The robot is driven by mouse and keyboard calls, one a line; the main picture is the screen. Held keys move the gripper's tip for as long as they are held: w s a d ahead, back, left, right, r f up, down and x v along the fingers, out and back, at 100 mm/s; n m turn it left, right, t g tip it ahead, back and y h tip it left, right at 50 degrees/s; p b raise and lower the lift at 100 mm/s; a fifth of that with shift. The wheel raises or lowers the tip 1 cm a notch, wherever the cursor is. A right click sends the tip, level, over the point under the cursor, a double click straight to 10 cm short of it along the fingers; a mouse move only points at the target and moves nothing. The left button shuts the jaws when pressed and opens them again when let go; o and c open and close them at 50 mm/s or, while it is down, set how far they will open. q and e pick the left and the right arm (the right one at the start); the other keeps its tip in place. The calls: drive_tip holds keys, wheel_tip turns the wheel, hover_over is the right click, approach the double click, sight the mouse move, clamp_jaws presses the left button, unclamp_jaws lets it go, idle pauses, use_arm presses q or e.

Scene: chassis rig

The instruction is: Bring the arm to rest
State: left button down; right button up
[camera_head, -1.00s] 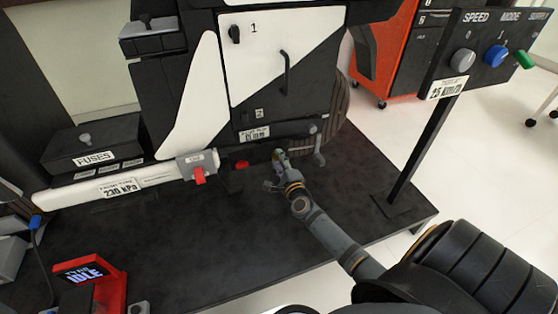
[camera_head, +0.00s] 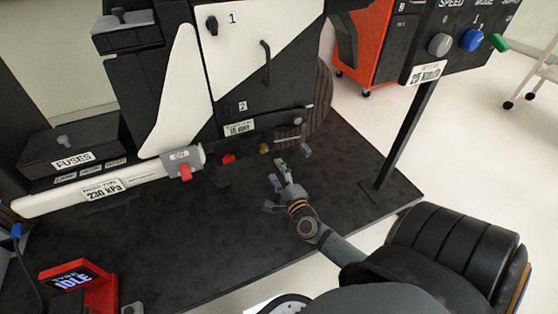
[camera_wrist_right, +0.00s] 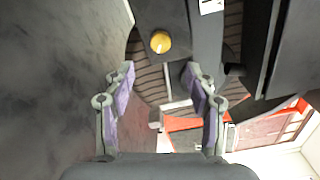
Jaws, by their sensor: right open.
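My right gripper (camera_head: 279,176) is over the dark platform, just in front of the rig's lower edge. It is open and empty. In the right wrist view the two fingers of the right gripper (camera_wrist_right: 160,90) stand wide apart, with nothing between their pads. A yellow knob (camera_wrist_right: 160,41) shows beyond the fingertips there, apart from them. The same yellow knob (camera_head: 264,148) shows small under the rig in the head view, up and left of the gripper. My left gripper is not in view.
A post with a control panel (camera_head: 465,45) rises at the right. A red display box (camera_head: 85,285) sits at lower left. The dark platform (camera_head: 190,240) is bare in front.

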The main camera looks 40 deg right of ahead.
drive_tip(key=shift+v, duration=0.8)
